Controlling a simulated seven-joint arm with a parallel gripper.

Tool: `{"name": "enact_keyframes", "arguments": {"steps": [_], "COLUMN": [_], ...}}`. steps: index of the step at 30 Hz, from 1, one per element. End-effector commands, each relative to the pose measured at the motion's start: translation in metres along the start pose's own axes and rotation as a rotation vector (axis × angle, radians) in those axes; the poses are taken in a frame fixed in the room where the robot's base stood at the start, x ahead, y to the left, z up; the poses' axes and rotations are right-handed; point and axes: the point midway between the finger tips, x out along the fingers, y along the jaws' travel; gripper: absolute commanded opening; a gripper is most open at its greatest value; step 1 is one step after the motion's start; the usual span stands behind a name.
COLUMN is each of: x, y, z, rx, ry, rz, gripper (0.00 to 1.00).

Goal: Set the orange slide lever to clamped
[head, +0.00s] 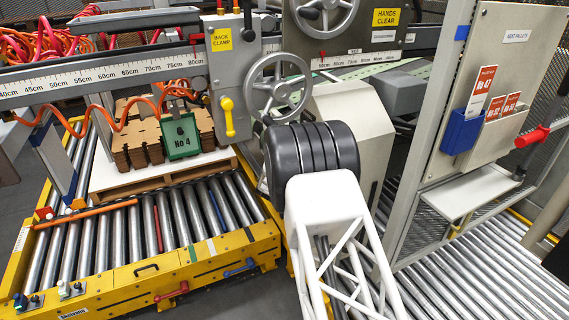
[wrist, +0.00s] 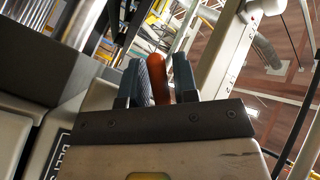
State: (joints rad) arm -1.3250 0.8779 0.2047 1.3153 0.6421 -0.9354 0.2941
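In the wrist view, an orange-red rounded handle (wrist: 159,78) stands between the two blue-grey fingers of my gripper (wrist: 160,82). This looks like the orange slide lever. The fingers are apart, one on each side of it, and the left finger pad overlaps its edge. I cannot tell whether the pads press on it or leave a small gap. In the head view my gripper is hidden behind my own arm, and I cannot make out this handle there. The lever's slide and its clamped mark do not show.
A grey post with a handwheel (head: 280,88) and a yellow lever (head: 227,116) stands left of my arm. A yellow-framed roller conveyor (head: 200,270) carries stacked cardboard. At right are a panel (head: 510,60), a red handle (head: 533,136) and more rollers (head: 480,280).

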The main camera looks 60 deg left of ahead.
Motion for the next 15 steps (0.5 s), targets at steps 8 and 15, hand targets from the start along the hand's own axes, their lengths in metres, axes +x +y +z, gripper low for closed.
{"name": "enact_keyframes", "arguments": {"steps": [8,15], "x": [-0.0001,-0.0003], "y": [0.0,-0.0001], "z": [-0.0001,0.0], "rx": [0.0,0.0], "ry": [0.0,0.0], "rz": [0.0,0.0], "gripper": [0.12,0.0]}}
